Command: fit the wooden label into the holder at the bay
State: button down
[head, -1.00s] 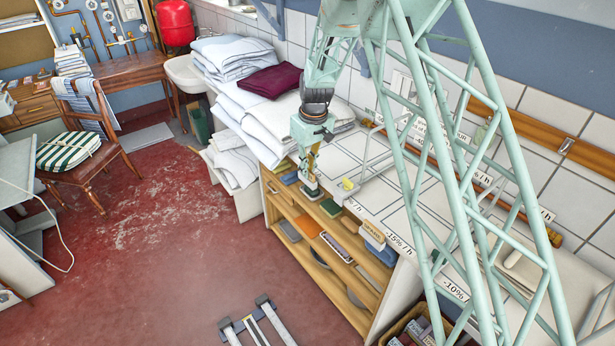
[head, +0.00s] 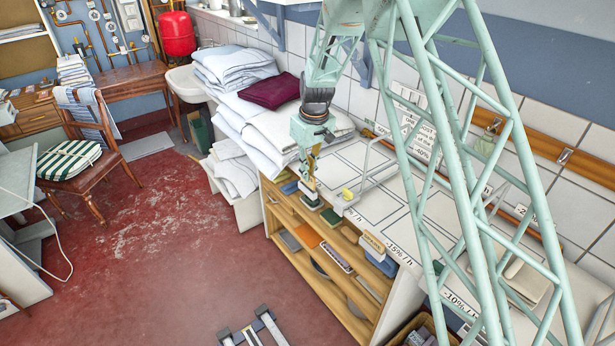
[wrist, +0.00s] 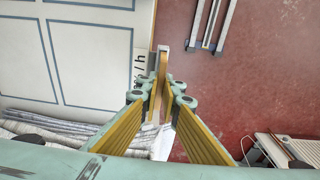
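The holder cannot be picked out with certainty. A tan lettered block (head: 373,241) sits at the right end of the shelves.
The worktop (head: 385,195) has outlined bays and printed rate signs (head: 400,254). Folded linen (head: 275,128) is stacked to the left. The shelves (head: 318,243) hold several small items. Red floor in front is mostly clear.

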jog(key=s+d, duration=0.3)
jog(key=s, duration=0.4)
jog(key=s+d+r, duration=0.1)
jog(key=s+d, duration=0.2)
jog(key=s, duration=0.4)
jog(key=shift+s+d+r, duration=0.15)
jog(key=shift+s, duration=0.05)
dwell(0.4)
